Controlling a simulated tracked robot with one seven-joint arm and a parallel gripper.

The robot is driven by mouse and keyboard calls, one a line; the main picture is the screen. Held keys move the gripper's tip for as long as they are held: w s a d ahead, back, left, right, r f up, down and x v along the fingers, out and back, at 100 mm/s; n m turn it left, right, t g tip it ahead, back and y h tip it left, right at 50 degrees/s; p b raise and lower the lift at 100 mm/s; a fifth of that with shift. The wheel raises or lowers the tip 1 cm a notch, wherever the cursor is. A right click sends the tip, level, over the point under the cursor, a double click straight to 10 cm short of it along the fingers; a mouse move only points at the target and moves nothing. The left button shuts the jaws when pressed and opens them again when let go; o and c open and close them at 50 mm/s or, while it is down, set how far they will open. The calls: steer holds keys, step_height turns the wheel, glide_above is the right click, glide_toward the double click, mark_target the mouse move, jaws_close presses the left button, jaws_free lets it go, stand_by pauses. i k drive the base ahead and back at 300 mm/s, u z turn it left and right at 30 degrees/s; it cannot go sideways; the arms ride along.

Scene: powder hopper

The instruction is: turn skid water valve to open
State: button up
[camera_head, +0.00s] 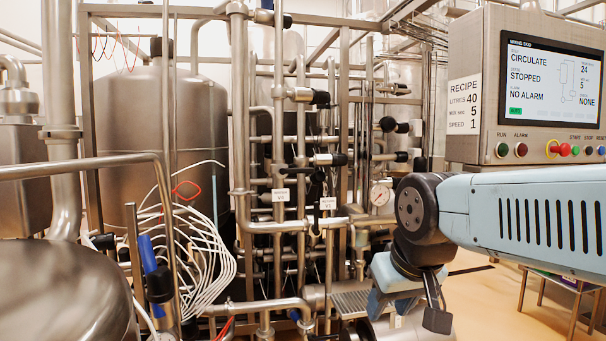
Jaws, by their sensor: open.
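Two white valve tags hang on the pipe skid in the middle: a V4 tag (281,195) and a V3 tag (328,203). Their small upper words are too blurred to read, so I cannot tell which marks the water valve. A dark upright lever (316,186) shows just left of and above the V3 tag. My gripper (410,308) hangs at the lower right of centre, pointing down, to the right of and below the tags. It is open, appears empty and is apart from the valves. Part of it is hidden behind its own wrist.
A control panel (550,75) at the upper right reads "CIRCULATE STOPPED", "NO ALARM". A recipe sign (463,105) is beside it. A pressure gauge (379,194) sits near my wrist. White hoses (208,260) and a steel tank (65,295) fill the lower left. Open floor shows lower right.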

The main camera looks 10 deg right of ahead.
mark_target(282, 170)
steer(key=k, duration=0.9)
steer(key=z, duration=0.3)
steer(key=i, duration=0.65)
steer(key=z, duration=0.3)
steer(key=i, duration=1.7)
steer(key=u, duration=0.6)
